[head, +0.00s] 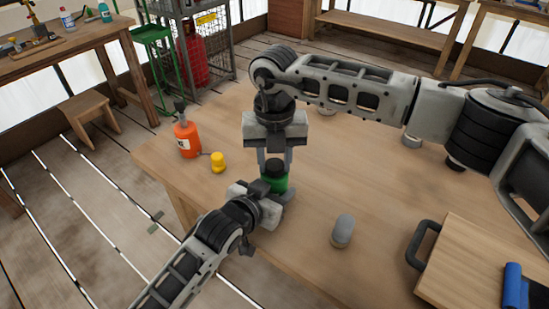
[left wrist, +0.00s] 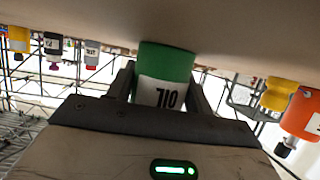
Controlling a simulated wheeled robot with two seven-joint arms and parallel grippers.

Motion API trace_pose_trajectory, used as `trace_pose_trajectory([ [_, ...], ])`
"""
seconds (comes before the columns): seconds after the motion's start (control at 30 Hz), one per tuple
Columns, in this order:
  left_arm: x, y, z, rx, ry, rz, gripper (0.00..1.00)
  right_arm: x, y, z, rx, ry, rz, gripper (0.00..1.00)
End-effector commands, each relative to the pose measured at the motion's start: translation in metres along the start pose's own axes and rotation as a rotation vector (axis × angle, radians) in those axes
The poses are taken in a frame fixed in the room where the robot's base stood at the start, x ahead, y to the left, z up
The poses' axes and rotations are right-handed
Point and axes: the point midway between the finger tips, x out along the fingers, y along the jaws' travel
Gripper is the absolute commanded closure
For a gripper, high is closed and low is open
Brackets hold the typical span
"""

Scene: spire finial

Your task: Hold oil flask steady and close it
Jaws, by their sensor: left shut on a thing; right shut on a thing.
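The green oil flask (head: 277,184) stands upright on the wooden table (head: 310,185), with a black cap (head: 275,166) at its top. In the left wrist view the flask (left wrist: 167,60) appears upside down, its white OIL label between the fingers. My left gripper (head: 272,194) is shut on the flask from the front, low on its body. My right gripper (head: 275,160) comes down from above and is shut on the black cap, its fingers on either side. The cap sits on or right at the flask's neck; the fingers hide the exact seam.
An orange bottle (head: 187,140) with a dark top and a small yellow object (head: 217,162) stand to the left. A grey rounded object (head: 343,230) is at front right. A wooden board (head: 490,265) and black handle (head: 420,243) lie farther right. Table between is clear.

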Motion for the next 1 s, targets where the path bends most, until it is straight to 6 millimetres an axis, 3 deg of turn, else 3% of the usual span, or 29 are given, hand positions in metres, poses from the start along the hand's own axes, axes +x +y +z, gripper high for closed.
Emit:
trace_pose_trajectory([
  [0.13, 0.000, 0.000, 0.001, 0.000, -0.003, -0.001, 1.00, 0.000, 0.000, 0.000, -0.012, 0.001, 0.000, 0.93],
  [0.17, 0.000, 0.000, 0.001, 0.000, -0.003, -0.001, 1.00, 0.000, 0.000, 0.000, -0.012, 0.001, 0.000, 0.58],
  [0.2, 0.000, 0.000, 0.001, 0.000, -0.003, -0.001, 1.00, 0.000, 0.000, 0.000, -0.012, 0.001, 0.000, 0.47],
  [0.23, 0.000, 0.000, 0.001, 0.000, -0.003, -0.001, 1.00, 0.000, 0.000, 0.000, -0.013, 0.001, 0.000, 0.44],
  [0.57, 0.000, 0.000, 0.001, 0.000, -0.003, -0.001, 1.00, -0.003, 0.000, 0.000, -0.014, 0.000, 0.001, 0.44],
  [0.9, 0.000, 0.000, 0.001, 0.001, -0.003, -0.001, 1.00, -0.043, 0.000, 0.000, -0.015, -0.001, 0.001, 0.44],
  [1.0, 0.000, 0.000, 0.001, 0.001, -0.003, -0.001, 1.00, -0.045, 0.000, 0.000, -0.015, 0.001, 0.001, 0.44],
])
